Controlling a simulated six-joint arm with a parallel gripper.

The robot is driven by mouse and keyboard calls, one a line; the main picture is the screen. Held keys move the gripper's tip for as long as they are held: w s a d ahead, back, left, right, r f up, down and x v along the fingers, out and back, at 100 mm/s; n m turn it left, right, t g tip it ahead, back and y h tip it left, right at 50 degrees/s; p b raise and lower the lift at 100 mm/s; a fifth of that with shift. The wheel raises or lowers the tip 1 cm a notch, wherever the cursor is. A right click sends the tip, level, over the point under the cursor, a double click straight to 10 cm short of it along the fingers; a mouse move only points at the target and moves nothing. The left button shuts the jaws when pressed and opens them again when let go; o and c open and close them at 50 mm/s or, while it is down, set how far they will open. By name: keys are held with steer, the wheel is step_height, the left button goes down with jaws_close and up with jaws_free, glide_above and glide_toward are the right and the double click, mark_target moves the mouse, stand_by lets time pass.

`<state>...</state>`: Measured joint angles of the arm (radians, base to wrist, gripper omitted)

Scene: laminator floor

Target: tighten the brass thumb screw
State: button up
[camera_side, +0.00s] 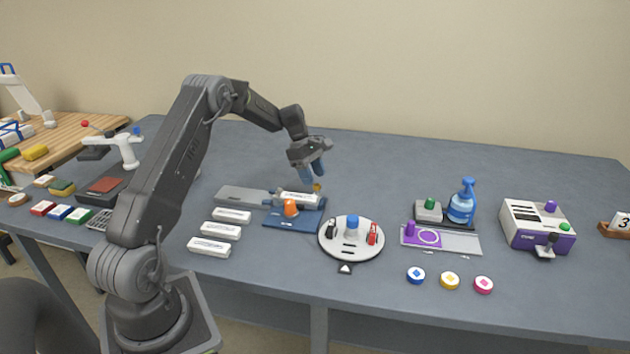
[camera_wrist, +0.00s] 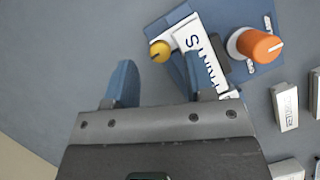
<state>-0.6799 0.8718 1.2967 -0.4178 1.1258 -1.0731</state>
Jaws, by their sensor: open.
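The brass thumb screw (camera_side: 317,187) is a small yellow knob at the back right of a blue fixture (camera_side: 287,224). In the wrist view the brass thumb screw (camera_wrist: 160,50) sits at the end of a white block with dark lettering (camera_wrist: 200,58). My gripper (camera_side: 314,174) is above and close to the screw in the side view. In the wrist view my gripper (camera_wrist: 156,80) has its two blue fingers apart, with nothing between them. The screw lies just beyond the fingertips, nearer the right finger. I cannot tell the exact height gap.
An orange knob (camera_side: 290,208) stands on the fixture beside the white block; it also shows in the wrist view (camera_wrist: 258,45). Several white labelled blocks (camera_side: 220,231) lie in front left. A round white plate (camera_side: 350,248) with small parts is to the right. The table behind is clear.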

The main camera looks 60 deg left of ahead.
mark_target(317, 190)
steer(key=shift+x, duration=1.15)
jaws_close()
